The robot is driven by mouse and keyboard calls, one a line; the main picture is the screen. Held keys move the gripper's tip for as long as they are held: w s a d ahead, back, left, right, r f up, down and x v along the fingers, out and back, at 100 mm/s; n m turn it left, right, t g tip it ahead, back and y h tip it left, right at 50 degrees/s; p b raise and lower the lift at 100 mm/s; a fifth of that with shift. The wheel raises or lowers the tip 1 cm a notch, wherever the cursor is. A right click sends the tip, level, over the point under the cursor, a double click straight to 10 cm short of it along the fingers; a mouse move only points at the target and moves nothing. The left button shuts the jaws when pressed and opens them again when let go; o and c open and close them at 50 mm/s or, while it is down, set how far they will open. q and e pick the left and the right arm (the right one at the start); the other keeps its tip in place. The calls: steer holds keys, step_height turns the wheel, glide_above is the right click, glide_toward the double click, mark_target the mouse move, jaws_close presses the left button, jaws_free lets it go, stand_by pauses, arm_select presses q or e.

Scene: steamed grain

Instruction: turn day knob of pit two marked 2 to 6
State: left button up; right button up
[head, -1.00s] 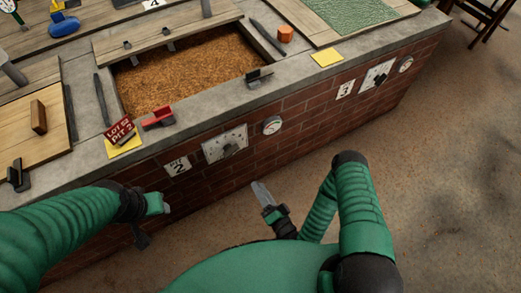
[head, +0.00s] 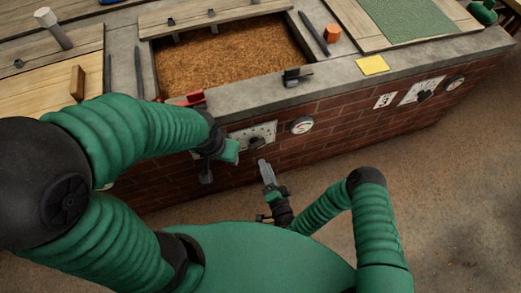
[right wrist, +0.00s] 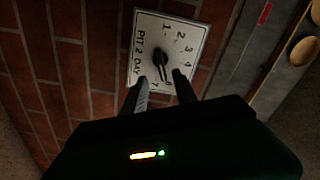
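The pit 2 day plate (head: 262,131) is a white dial on the brick front. Its dark knob (head: 255,143) shows just above my right gripper (head: 265,166). In the right wrist view the plate (right wrist: 145,25) reads "PIT 2 DAY" with numbers around the knob (right wrist: 160,60). The knob's pale pointer line aims toward the high numbers at the lower end; the exact number is unclear. My right gripper (right wrist: 161,88) is open, with its fingers apart and the knob beyond the gap. My left gripper (head: 230,152) is beside the plate's left end, its fingers unclear.
A round gauge (head: 302,125) is right of the plate. Another dial (head: 421,91) is farther right. A red-handled object (head: 187,99) and a dark clip (head: 297,76) are on the stone rim. My left arm covers the wall's left part. The floor at right is clear.

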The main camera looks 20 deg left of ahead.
mark_target(258, 148)
steer(key=b+x, duration=0.1)
steer(key=x, duration=0.6)
steer(key=shift+w+a+f+b, duration=0.1)
steer(key=shift+b, duration=0.3)
steer(key=shift+w+a, duration=0.25)
steer(key=shift+w, duration=0.1)
jaws_close()
steer(key=shift+s+n+p, duration=0.1)
steer(key=shift+n+p, duration=0.3)
steer(key=shift+n, duration=0.1)
jaws_free()
